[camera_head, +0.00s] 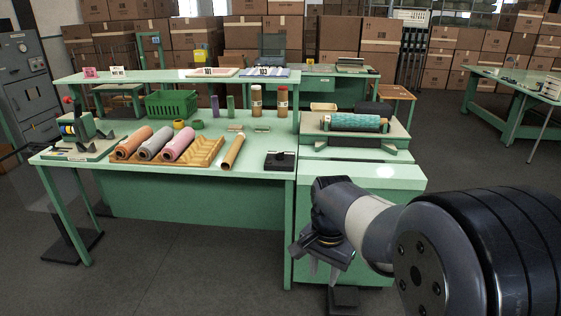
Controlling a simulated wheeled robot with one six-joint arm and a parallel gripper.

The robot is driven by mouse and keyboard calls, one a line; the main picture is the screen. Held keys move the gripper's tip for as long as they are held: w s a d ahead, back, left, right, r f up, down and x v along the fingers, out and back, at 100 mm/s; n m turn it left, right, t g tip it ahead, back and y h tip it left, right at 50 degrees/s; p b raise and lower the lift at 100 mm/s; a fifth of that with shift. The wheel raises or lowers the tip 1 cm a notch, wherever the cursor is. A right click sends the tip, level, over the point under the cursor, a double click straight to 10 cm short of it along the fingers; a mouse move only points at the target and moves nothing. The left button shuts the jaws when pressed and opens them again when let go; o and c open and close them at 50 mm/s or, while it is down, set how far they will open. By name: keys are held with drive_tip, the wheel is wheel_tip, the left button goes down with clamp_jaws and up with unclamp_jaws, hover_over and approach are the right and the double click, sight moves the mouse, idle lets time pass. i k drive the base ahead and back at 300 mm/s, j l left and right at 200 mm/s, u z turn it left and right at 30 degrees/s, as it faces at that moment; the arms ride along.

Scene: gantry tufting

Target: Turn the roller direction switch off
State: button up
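A roller machine with a teal patterned roll (354,122) sits on the right part of the green bench. A small black box (280,160) lies near the bench's front edge, left of the machine; I cannot tell whether it carries the roller direction switch. No switch lever or its position can be made out at this size. My gripper (324,270) hangs fingers down in front of the green cabinet, below the bench top and apart from the machine. Its two pale fingertips stand apart with nothing visible between them.
Pink and grey rolls lie in a wooden rack (205,152), with a brown tube (232,152) beside it. A green crate (171,103), jars (256,101) and a tape device (77,128) stand on the bench. The floor (180,265) in front is mostly clear.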

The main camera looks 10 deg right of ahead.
sight(279, 156)
drive_tip(key=i+j+z, duration=0.1)
drive_tip(key=i, duration=0.4)
drive_tip(key=i+j, duration=0.2)
drive_tip(key=i, duration=0.3)
drive_tip(key=i+j+z, duration=0.15)
drive_tip(key=i, duration=0.4)
drive_tip(key=i+j, duration=0.25)
drive_tip(key=i, duration=0.25)
drive_tip(key=i+j+z, duration=0.15)
drive_tip(key=i, duration=0.3)
